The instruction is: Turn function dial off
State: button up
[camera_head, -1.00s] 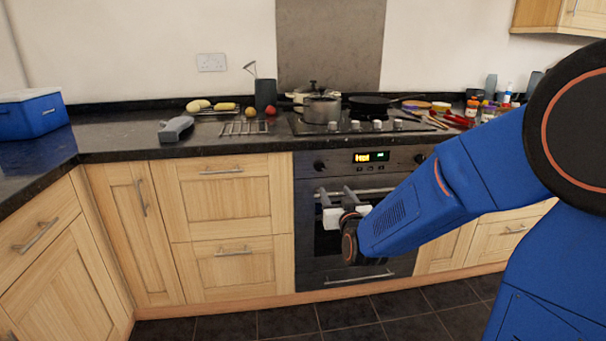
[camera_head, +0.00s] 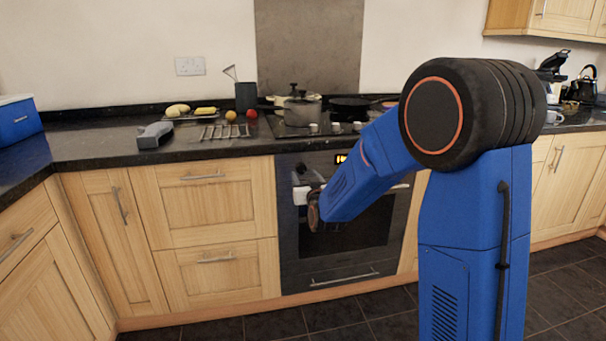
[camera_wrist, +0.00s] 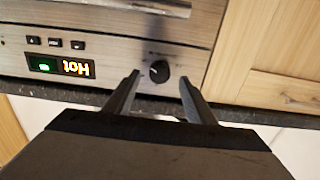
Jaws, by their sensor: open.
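The oven (camera_head: 340,262) is built in under the hob, with a steel control panel. In the wrist view a round black dial (camera_wrist: 159,71) sits on this panel beside a lit display (camera_wrist: 60,67) that reads "Hot" upside down. My gripper (camera_wrist: 158,77) is open, with one finger on each side of the dial in the picture and nothing held. I cannot tell whether the fingers touch the dial or how it is set. In the head view my gripper (camera_head: 305,176) is at the panel's left end and hides the dial there.
The oven door handle (camera_wrist: 160,7) shows at the wrist view's top edge. The counter edge (camera_wrist: 270,99) runs close by the panel. Pots (camera_head: 301,110) stand on the hob above. A grey object (camera_head: 155,134) lies on the counter left. The floor before the cabinets is clear.

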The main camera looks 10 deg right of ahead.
aim_at(302, 170)
jog(key=shift+w, duration=1.85)
jog(key=c, duration=1)
jog(key=shift+c, duration=0.2)
